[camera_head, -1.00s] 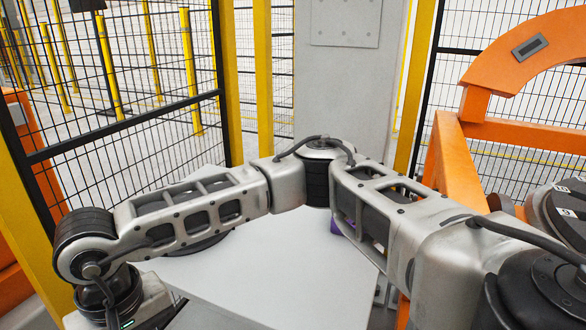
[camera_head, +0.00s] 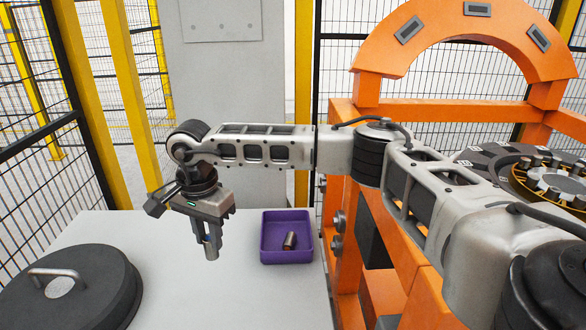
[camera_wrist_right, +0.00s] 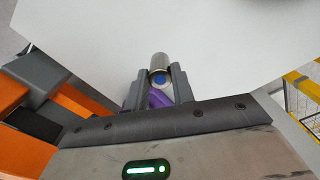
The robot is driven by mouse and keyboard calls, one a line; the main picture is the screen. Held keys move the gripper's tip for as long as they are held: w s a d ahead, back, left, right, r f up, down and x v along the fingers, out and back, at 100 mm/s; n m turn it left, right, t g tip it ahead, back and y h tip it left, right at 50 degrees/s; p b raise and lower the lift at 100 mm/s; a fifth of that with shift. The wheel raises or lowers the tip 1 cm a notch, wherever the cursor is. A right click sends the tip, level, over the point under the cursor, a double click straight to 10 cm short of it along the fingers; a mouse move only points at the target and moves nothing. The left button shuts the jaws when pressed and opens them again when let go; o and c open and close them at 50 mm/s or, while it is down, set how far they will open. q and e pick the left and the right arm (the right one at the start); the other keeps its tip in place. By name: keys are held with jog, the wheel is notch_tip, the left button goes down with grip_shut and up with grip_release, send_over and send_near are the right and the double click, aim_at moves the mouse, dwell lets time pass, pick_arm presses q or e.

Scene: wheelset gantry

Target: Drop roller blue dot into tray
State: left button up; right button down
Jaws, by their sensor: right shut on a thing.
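My right gripper (camera_head: 208,245) is above the white table, left of the purple tray (camera_head: 268,258). It is shut on a metal roller (camera_head: 211,251), which hangs down between the fingers. In the right wrist view the roller (camera_wrist_right: 159,66) shows a blue dot on its end, between the fingertips (camera_wrist_right: 157,78). The tray stands on the table with one metal roller (camera_head: 290,240) lying in it. My left gripper is not in view.
A dark round lid with a handle (camera_head: 75,290) lies on the table at the left. An orange gantry frame (camera_head: 372,250) stands right of the tray. A grey post (camera_head: 215,90) and yellow-framed mesh fence are behind. The table (camera_head: 220,300) between lid and tray is clear.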

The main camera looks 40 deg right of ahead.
jog(key=w+d+r+m+p, duration=0.1)
jog(key=d+m, duration=0.6)
jog(key=d, duration=0.4)
jog(key=w+d+r+m+p, duration=0.1)
jog(key=d+r+m, duration=0.1)
jog(key=d+m, duration=0.75)
pick_arm(q)
jog(key=b, duration=0.3)
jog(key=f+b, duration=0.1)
jog(key=b, duration=0.1)
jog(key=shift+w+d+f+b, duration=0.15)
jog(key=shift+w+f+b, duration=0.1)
jog(key=shift+b, duration=0.15)
pick_arm(e)
notch_tip(320, 180, down, 6)
jog(key=d+n, duration=0.2)
jog(key=shift+d, duration=0.35)
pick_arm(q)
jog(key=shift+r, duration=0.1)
pick_arm(e)
jog(key=shift+s, duration=0.1)
jog(key=c, duration=1.1)
grip_release()
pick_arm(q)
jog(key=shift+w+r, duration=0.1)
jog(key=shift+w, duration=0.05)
pick_arm(e)
notch_tip(320, 180, up, 16)
